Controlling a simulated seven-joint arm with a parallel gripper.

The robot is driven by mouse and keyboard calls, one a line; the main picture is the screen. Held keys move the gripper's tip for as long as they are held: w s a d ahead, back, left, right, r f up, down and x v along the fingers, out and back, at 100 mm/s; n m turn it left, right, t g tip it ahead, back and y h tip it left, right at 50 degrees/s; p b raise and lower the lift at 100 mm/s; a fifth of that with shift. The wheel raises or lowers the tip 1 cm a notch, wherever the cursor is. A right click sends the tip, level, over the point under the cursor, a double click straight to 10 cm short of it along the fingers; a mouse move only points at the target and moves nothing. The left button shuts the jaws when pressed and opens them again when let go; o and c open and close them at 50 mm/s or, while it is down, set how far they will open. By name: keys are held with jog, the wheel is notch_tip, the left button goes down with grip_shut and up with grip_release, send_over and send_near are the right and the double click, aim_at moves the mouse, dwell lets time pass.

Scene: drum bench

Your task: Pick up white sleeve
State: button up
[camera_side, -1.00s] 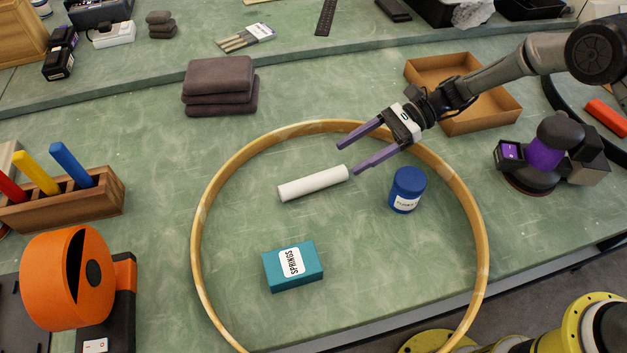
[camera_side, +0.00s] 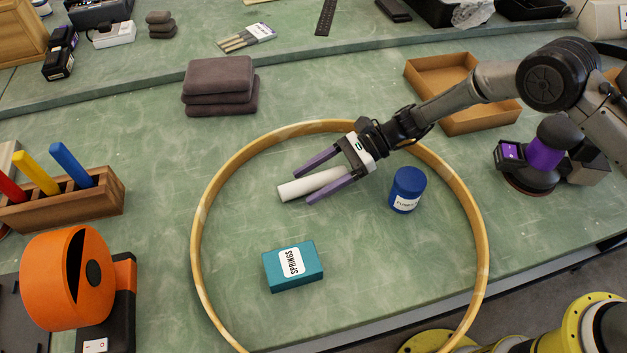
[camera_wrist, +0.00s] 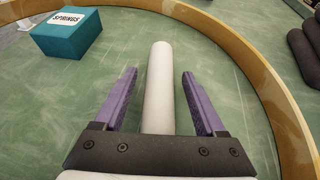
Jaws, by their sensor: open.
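The white sleeve (camera_side: 293,190) is a smooth white cylinder lying on the green bench inside a wooden hoop. My gripper (camera_side: 302,186) is open, with its two purple fingers on either side of the sleeve. In the wrist view the white sleeve (camera_wrist: 158,85) runs lengthwise between the fingers of my gripper (camera_wrist: 159,75), with gaps on both sides. Its near end is hidden by the gripper's palm. Whether the fingers are down at the sleeve's height is hard to tell.
The wooden hoop (camera_side: 199,225) surrounds the sleeve, a teal SPRINGS box (camera_side: 292,267) and a blue labelled jar (camera_side: 407,190). Folded grey cloths (camera_side: 219,86) and a cardboard tray (camera_side: 440,70) lie behind the hoop. An orange tape dispenser (camera_side: 66,278) stands at left.

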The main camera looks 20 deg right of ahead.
grip_shut()
jog(key=shift+r, duration=0.15)
dwell(0.4)
